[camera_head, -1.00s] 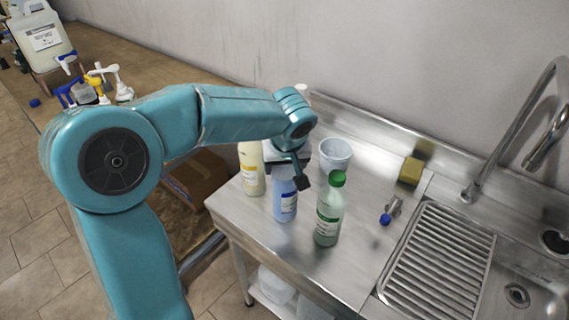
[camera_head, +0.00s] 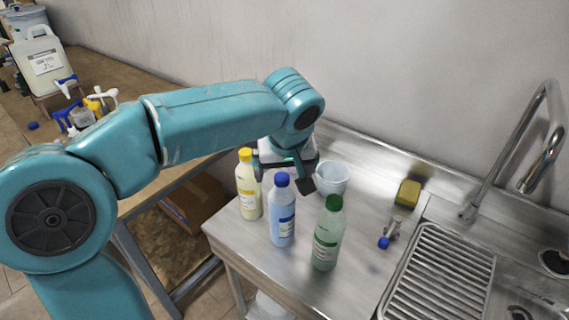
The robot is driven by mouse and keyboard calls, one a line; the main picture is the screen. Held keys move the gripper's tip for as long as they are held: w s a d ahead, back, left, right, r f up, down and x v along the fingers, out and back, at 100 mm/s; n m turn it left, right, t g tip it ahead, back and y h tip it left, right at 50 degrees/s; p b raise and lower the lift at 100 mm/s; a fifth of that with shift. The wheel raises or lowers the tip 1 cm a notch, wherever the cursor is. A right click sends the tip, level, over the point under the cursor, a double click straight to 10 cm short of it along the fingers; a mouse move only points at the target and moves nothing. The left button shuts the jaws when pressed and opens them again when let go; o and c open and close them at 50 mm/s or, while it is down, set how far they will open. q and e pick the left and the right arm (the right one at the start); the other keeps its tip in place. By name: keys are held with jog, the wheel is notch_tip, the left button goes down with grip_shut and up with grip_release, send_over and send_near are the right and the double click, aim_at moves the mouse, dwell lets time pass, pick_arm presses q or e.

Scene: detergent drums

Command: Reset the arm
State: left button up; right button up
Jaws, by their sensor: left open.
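My left arm comes in from the left and arches over the gap between the bench and the steel counter. My left gripper (camera_head: 284,166) hangs at its end, open and empty, behind the bottles. Three bottles stand upright on the counter: one with a yellow cap (camera_head: 248,186), one with a blue cap (camera_head: 282,212) and one with a green cap (camera_head: 327,234). The gripper is behind the blue-capped bottle and right of the yellow-capped one; whether it touches either is unclear. My right gripper is not in view.
A white cup (camera_head: 332,179) stands close right of the gripper. A yellow sponge (camera_head: 408,193), a small blue-ended item (camera_head: 385,242) and the sink with its tap (camera_head: 490,185) are to the right. A large jug (camera_head: 42,62) and pump heads (camera_head: 97,103) are on the left bench.

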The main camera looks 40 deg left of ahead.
pick_arm(q)
jog(key=shift+v, duration=1.1)
